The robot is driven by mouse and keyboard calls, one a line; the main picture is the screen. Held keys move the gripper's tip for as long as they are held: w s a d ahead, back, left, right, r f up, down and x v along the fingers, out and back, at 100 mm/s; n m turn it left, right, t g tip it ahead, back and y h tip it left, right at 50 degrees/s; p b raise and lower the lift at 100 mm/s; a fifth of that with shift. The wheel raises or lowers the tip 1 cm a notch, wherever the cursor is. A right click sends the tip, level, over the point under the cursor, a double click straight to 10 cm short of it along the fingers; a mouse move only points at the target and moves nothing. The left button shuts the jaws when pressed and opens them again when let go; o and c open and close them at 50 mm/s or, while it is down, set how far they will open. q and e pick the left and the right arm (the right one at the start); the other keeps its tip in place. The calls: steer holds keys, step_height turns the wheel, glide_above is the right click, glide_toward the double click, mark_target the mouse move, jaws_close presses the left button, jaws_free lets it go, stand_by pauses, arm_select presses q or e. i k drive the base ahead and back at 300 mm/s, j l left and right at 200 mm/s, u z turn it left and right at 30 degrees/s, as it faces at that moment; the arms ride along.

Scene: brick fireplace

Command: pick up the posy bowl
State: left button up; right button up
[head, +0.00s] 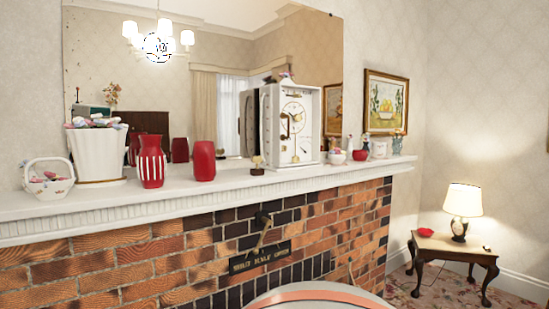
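Several small vessels could be the posy bowl, and I cannot tell for certain which is meant. A small white bowl (337,157) with pink-red contents stands on the mantel, right of the white clock. A white handled basket (49,182) with pink flower-like contents stands at the mantel's left end. A small red dish (453,233) lies on the side table at the right. Neither of my grippers is in view, and nothing is seen touching these vessels.
The white mantel shelf (230,192) runs above a brick fireplace. A white ribbed planter (97,155), two red vases (151,163) and a tall white clock (291,125) stand on it. A lit lamp (462,203) stands on the wooden side table (440,246).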

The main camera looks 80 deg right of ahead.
mark_target(335, 157)
steer(key=z, duration=3)
steer(key=i+l, duration=0.15)
steer(key=i, duration=0.15)
steer(key=i+l, duration=0.6)
steer(key=i+l+z, duration=0.15)
steer(key=i+l, duration=0.25)
steer(key=i, duration=0.15)
